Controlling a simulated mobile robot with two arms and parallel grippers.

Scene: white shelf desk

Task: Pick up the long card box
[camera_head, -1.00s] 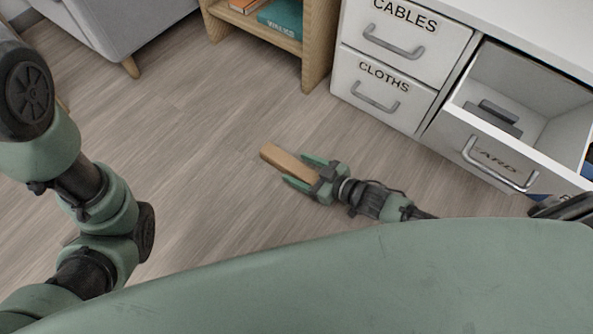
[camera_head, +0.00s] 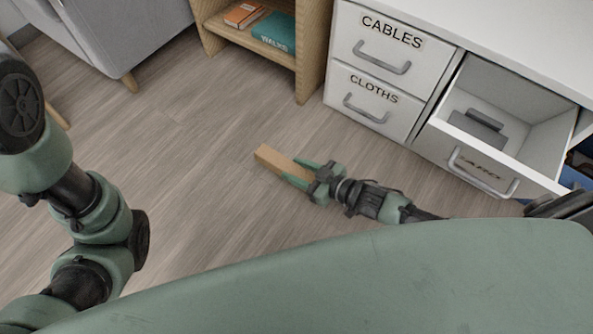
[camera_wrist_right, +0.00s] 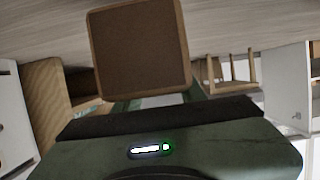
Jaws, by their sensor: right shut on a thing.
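The long card box (camera_head: 273,158) is a plain brown cardboard box. My right gripper (camera_head: 306,174) is shut on it, and its far end sticks out past the fingertips toward the upper left. In the right wrist view the box (camera_wrist_right: 139,48) shows its flat brown end face up close, hiding most of the fingers. Box and gripper are out over open floor, apart from the furniture. My left arm comes in at the left edge of the head view, but its gripper is out of view.
The white desk has shut CABLES (camera_head: 380,44) and CLOTHS (camera_head: 366,100) drawers. An open drawer (camera_head: 479,168) at the right holds a dark grey item (camera_head: 478,127). A wooden shelf (camera_head: 313,52) with books and a grey sofa (camera_head: 112,38) stand at the back. The floor (camera_head: 190,190) is clear.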

